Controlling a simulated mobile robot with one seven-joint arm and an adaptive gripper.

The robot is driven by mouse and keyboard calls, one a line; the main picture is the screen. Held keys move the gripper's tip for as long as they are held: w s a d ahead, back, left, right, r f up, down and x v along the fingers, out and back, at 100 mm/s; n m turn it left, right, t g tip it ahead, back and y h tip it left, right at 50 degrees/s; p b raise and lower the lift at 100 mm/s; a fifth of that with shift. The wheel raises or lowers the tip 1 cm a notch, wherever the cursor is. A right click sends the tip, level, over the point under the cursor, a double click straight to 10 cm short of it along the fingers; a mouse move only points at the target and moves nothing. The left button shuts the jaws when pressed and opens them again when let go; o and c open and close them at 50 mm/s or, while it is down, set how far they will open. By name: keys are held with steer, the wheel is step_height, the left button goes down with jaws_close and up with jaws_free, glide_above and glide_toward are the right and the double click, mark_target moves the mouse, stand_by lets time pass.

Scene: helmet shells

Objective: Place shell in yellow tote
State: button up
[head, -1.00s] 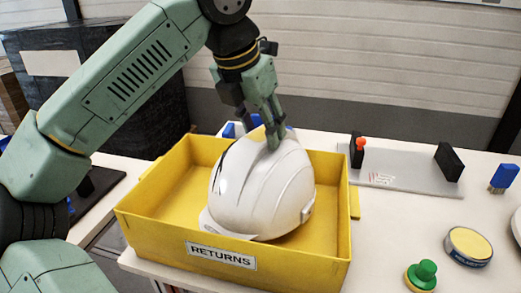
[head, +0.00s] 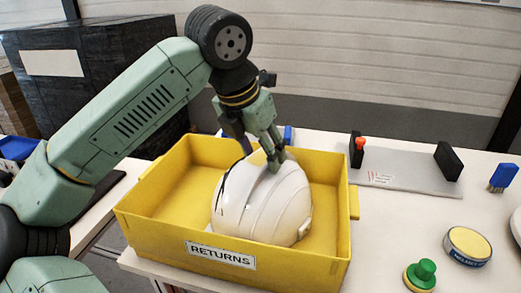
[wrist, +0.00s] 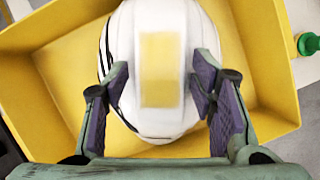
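The white helmet shell (head: 258,208) is inside the yellow tote (head: 160,225), which has a RETURNS label on its front wall. The shell sits right of the tote's middle, dome up. In the wrist view the shell (wrist: 160,118) has a yellow patch on its raised crest.
Right of the tote is a grey plate with black end blocks (head: 410,172). A green knob (head: 422,273), a yellow-topped tin (head: 467,246) and a blue brush (head: 503,178) are on the white table. The left part of the tote is empty.

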steer(key=shift+o, duration=1)
steer(key=shift+r, duration=0.25)
steer(key=v, duration=1.2)
steer(key=shift+b, duration=0.3)
steer(key=shift+f, duration=0.15)
